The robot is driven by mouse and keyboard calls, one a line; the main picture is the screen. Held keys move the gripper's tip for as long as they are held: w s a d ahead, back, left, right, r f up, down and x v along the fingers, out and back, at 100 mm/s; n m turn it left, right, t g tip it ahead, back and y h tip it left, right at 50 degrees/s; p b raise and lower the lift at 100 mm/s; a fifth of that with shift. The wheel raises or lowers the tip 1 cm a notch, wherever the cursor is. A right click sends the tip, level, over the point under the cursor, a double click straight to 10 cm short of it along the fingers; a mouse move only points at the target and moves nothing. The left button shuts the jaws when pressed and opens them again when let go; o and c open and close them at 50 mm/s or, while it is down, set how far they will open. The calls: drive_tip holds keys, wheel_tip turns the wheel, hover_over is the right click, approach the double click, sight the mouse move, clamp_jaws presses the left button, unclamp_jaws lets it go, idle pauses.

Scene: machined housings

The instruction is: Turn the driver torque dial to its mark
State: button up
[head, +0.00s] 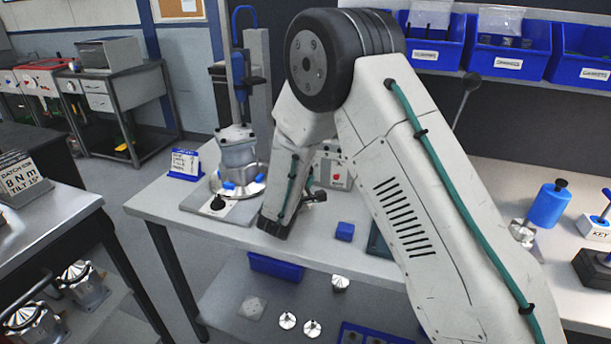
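A blue and dark driver (240,75) hangs upright on a stand at the back left of the bench. Below it a machined metal housing (238,155) sits on a blue-clamped round fixture (237,185). I cannot make out the torque dial or its mark. My arm folds down in front of the bench, right of the fixture. Its dark lower end (274,228) is near the bench's front edge. The fingers cannot be made out.
A batch card (25,178) on the left table reads 8 N m and tilt 15°. A small blue block (344,231) lies right of my arm's end. A blue cylinder (548,205) stands on the right. Blue bins (508,58) line the back shelf. Metal parts (287,320) lie on the lower shelf.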

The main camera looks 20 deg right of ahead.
drive_tip(key=v, duration=0.7)
drive_tip(key=shift+s+a, duration=0.25)
drive_tip(key=shift+s, duration=0.1)
drive_tip(key=s+d+r+m+g+h, duration=0.4)
drive_tip(key=s+d+r+m+g, duration=0.75)
drive_tip(key=s+d+r, duration=0.4)
drive_tip(key=s+r+m+g+y, duration=0.1)
drive_tip(key=s+m+g+y, duration=0.6)
drive_tip(key=s, duration=1.3)
drive_tip(key=s+a+r+n+t+y, duration=0.1)
drive_tip(key=s+a+t+y, duration=0.3)
drive_tip(key=y, duration=0.3)
drive_tip(key=shift+a+t, duration=0.45)
drive_tip(key=shift+a, duration=0.15)
